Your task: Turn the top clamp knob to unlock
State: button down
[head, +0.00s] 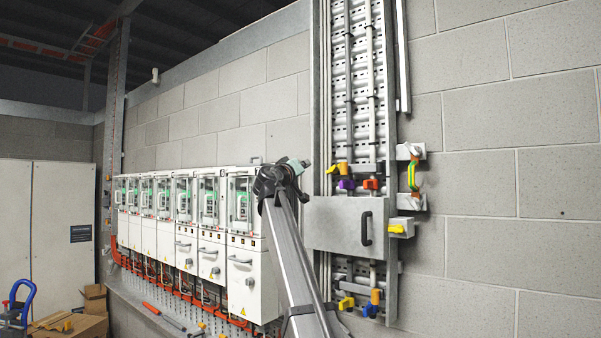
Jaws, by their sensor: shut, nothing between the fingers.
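My arm rises from the bottom centre, and my gripper (301,166) is at its end, left of the vertical rack. The gripper is small here; it looks shut and holds nothing. Coloured knobs sit above a grey cover plate (335,222) on the rack: a yellow one (342,168), a purple one (346,184) and an orange-red one (371,184). Another yellow knob (397,229) is at the plate's right edge. A yellow knob (346,302) and an orange one (376,296) are below it. I cannot tell which is the top clamp knob. The gripper appears apart from all of them.
The cover plate has a protruding black handle (366,228). A row of white drive cabinets (250,280) lines the wall at left, behind my arm. A green-yellow cable (412,175) is right of the rack. The block wall at right is clear.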

aim_at(333, 169)
jog(key=r+p+x, duration=0.1)
jog(key=p+x, duration=0.4)
jog(key=x, duration=0.5)
jog(key=shift+s+d+f+p, duration=0.2)
jog(key=shift+s+d+f, duration=0.05)
jog(key=shift+f, duration=0.45)
jog(key=shift+s+d+f+p, duration=0.2)
jog(key=shift+s+d+f, duration=0.1)
jog(key=shift+f, duration=0.45)
jog(key=shift+s+d+f+p, duration=0.2)
jog(key=shift+s+f, duration=0.05)
jog(key=shift+f, duration=0.45)
jog(key=shift+d, duration=0.15)
jog(key=shift+n, duration=0.5)
